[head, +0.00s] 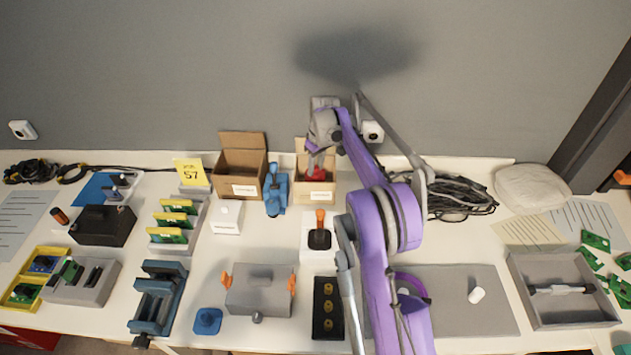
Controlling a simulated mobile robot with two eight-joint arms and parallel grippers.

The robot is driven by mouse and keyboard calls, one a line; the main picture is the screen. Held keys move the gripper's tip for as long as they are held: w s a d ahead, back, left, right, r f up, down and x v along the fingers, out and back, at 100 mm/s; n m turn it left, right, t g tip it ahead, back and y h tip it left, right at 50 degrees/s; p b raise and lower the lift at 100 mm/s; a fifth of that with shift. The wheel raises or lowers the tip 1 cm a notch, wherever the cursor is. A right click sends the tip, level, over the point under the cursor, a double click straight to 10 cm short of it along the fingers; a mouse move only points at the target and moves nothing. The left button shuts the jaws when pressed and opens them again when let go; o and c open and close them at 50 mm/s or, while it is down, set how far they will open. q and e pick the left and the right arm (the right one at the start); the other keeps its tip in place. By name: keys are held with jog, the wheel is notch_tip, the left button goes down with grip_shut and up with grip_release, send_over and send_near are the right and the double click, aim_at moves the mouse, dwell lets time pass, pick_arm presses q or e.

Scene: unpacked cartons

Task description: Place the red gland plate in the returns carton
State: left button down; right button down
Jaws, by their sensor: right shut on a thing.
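The red gland plate (316,174) is in the jaws of my right gripper (318,162), at the mouth of the right-hand open carton (315,197) at the back of the table. The gripper points down and is shut on the plate. I cannot tell whether the plate touches the carton. A second, wider open carton (240,188) stands to the left. Both have white front labels too small to read, so I cannot tell which is the returns carton. My left gripper is not in view.
A blue clamp-like tool (276,190) stands between the cartons. A black and orange joystick (319,235) is in front of the right-hand carton. Coiled black cable (462,198) lies to the right. The grey wall is close behind the cartons.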

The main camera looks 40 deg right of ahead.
aim_at(316, 174)
jog(key=shift+f, duration=2.75)
jog(key=shift+f, duration=0.2)
jog(key=c, duration=0.6)
grip_release()
jog(key=shift+r, duration=0.15)
